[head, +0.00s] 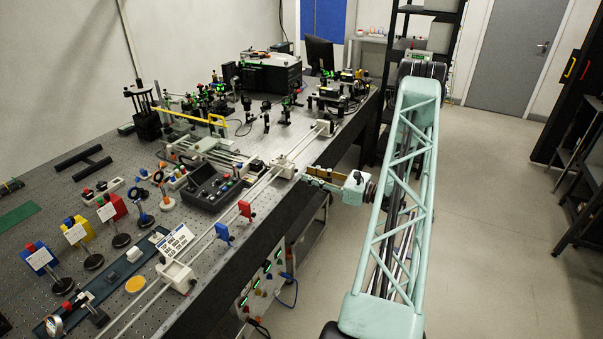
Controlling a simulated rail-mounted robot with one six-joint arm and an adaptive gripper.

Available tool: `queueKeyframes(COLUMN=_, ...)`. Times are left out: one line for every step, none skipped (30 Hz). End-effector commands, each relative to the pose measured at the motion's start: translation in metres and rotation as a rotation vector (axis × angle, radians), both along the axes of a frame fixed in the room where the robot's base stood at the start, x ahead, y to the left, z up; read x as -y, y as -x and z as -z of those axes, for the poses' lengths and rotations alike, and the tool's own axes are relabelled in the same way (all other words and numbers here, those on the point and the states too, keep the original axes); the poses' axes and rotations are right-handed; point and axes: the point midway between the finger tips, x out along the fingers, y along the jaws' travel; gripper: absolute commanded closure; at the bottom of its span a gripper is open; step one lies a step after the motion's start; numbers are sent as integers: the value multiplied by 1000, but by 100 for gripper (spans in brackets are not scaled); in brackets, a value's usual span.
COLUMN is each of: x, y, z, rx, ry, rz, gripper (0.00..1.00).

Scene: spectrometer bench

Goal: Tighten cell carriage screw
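A two-rod rail (228,213) runs along the right side of the optical bench (60,215). White carriages sit on it: one in the middle (285,166), one nearer (176,274) and one at the far end (323,127). Which of them is the cell carriage, I cannot tell, and no carriage screw shows clearly at this size. My gripper (312,178) reaches in from the right at the bench edge, pointing left towards the middle carriage. Its tip is close beside that carriage; whether they touch is unclear. Its fingers are too small to read as open or shut.
A red piece (245,208) and a blue piece (223,232) stand along the bench's right edge. A dark control box (209,187) sits left of the rail. Optics mounts (266,117) crowd the far bench. The floor (480,220) on the right is clear.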

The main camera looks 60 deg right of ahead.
Motion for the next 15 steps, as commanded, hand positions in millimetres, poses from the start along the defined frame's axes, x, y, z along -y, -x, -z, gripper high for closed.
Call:
queueKeyframes(x=-2, y=-7, z=0, rx=0, ry=0, rz=-2, gripper=77)
queueKeyframes(x=-2, y=-10, z=0, rx=0, ry=0, rz=-2, gripper=77)
queueKeyframes(x=-3, y=-15, z=0, rx=0, ry=0, rz=-2, gripper=77)
queueKeyframes(x=-3, y=-18, z=0, rx=0, ry=0, rz=-2, gripper=77)
queueKeyframes(x=-3, y=-21, z=0, rx=0, ry=1, rz=-2, gripper=77)
queueKeyframes(x=-3, y=-24, z=0, rx=0, ry=1, rz=-1, gripper=77)
queueKeyframes(x=-4, y=-27, z=0, rx=0, ry=1, rz=-1, gripper=77)
queueKeyframes(x=-4, y=-29, z=0, rx=0, ry=1, rz=-1, gripper=77)
queueKeyframes(x=-4, y=-32, z=0, rx=0, ry=1, rz=-2, gripper=77)
queueKeyframes(x=-5, y=-34, z=0, rx=0, ry=1, rz=-2, gripper=77)
queueKeyframes(x=-5, y=-36, z=0, rx=0, ry=0, rz=-1, gripper=77)
queueKeyframes(x=-5, y=-38, z=0, rx=0, ry=0, rz=-1, gripper=77)
queueKeyframes(x=-5, y=-39, z=0, rx=0, ry=0, rz=-1, gripper=77)
queueKeyframes(x=-5, y=-40, z=0, rx=0, ry=0, rz=-1, gripper=77)
queueKeyframes(x=-5, y=-41, z=0, rx=0, ry=0, rz=0, gripper=77)
